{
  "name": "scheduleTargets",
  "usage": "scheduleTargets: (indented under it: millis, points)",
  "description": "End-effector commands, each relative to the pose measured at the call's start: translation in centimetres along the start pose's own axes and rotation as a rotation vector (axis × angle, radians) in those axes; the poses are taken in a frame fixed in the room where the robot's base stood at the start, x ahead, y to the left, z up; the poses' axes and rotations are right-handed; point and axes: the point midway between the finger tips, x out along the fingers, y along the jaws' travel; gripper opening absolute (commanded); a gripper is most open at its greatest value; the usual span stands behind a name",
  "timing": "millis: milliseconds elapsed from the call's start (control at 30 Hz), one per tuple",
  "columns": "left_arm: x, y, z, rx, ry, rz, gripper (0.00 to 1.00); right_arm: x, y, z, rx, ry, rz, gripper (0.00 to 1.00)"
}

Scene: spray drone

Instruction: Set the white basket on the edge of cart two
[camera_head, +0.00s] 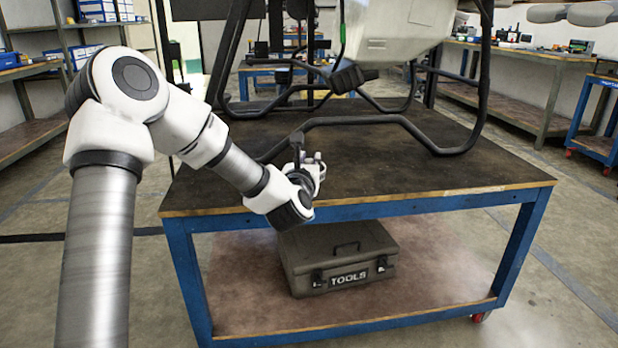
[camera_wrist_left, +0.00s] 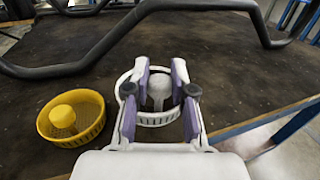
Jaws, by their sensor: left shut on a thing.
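The white basket (camera_wrist_left: 158,119) shows in the left wrist view, round and slotted, with a pale knob in its middle. My left gripper (camera_wrist_left: 160,76) is shut on this knob, its fingers reaching inside the rim. In the head view my left gripper (camera_head: 305,165) is over the near edge of a blue-framed cart (camera_head: 350,211) with a dark top; the basket is hard to make out there. I cannot tell whether the basket touches the top, and no number shows on this cart. My right gripper is not in view.
A yellow basket (camera_wrist_left: 90,125) with a knob sits left of the white one. Black drone skids (camera_head: 370,121) stand on the cart under the pale drone tank (camera_head: 395,35). A toolbox (camera_head: 340,255) lies on the lower shelf. The cart top's front right is clear.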

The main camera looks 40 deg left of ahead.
Motion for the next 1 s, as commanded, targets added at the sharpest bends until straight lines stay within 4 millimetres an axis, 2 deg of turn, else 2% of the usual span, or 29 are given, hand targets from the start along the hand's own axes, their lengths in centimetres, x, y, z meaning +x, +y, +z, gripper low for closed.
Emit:
scheduleTargets:
  millis: [100,167,367,567,700,733,800,1000]
  points:
    - [2.0,0.8,-0.3,-0.001,-0.002,0.001,0.0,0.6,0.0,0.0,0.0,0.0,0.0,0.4]
    - [2.4,0.9,-0.7,0.0,-0.001,0.0,0.0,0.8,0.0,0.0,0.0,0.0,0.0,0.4]
    - [2.5,0.9,-4.0,0.002,0.002,-0.002,0.0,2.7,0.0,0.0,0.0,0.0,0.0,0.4]
    - [2.5,0.9,-3.8,0.0,0.0,-0.002,0.0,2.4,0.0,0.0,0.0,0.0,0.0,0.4]
    - [2.4,0.9,-4.2,0.0,0.0,-0.002,0.0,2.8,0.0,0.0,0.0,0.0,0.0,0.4]
    - [2.4,0.9,-4.1,0.0,0.0,-0.002,0.27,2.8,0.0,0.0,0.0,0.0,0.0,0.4]
    - [2.4,0.9,-4.0,0.0,0.0,-0.002,0.49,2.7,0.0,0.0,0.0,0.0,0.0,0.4]
    - [2.4,0.9,-4.0,0.0,0.0,-0.002,0.49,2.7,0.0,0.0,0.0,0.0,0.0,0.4]
